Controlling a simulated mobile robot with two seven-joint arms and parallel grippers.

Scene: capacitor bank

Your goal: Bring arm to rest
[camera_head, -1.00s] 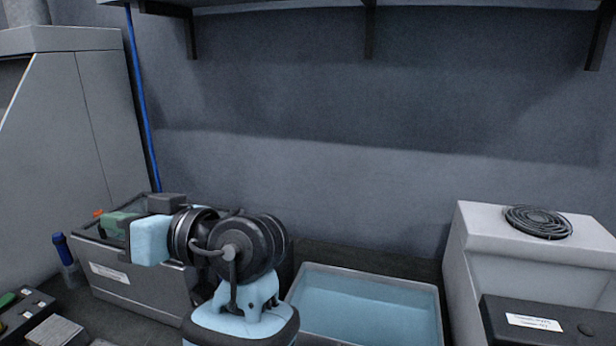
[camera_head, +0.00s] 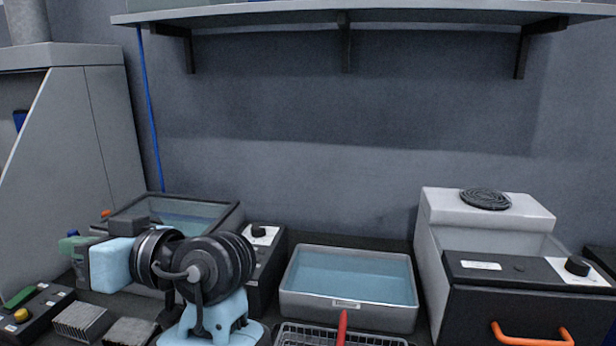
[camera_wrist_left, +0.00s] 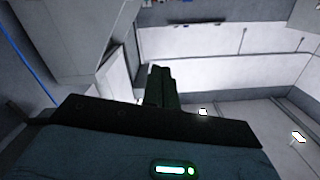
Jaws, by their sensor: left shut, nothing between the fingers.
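My left arm, pale blue and black, is folded at the lower left of the head view. My left gripper (camera_head: 74,246) is at its far left end, small and partly hidden by the pale blue wrist. In the left wrist view the dark fingers (camera_wrist_left: 161,88) are together with nothing between them, pointing towards the pale walls of the room. No object touches the fingers there. My right gripper is not in view.
A glass-topped bath (camera_head: 215,213) stands behind my left arm. A grey water tray (camera_head: 350,313), wire basket (camera_head: 300,335) and black box with an orange handle (camera_head: 520,300) are to the right. A shelf (camera_head: 430,15) overhangs the bench. The wall space between is clear.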

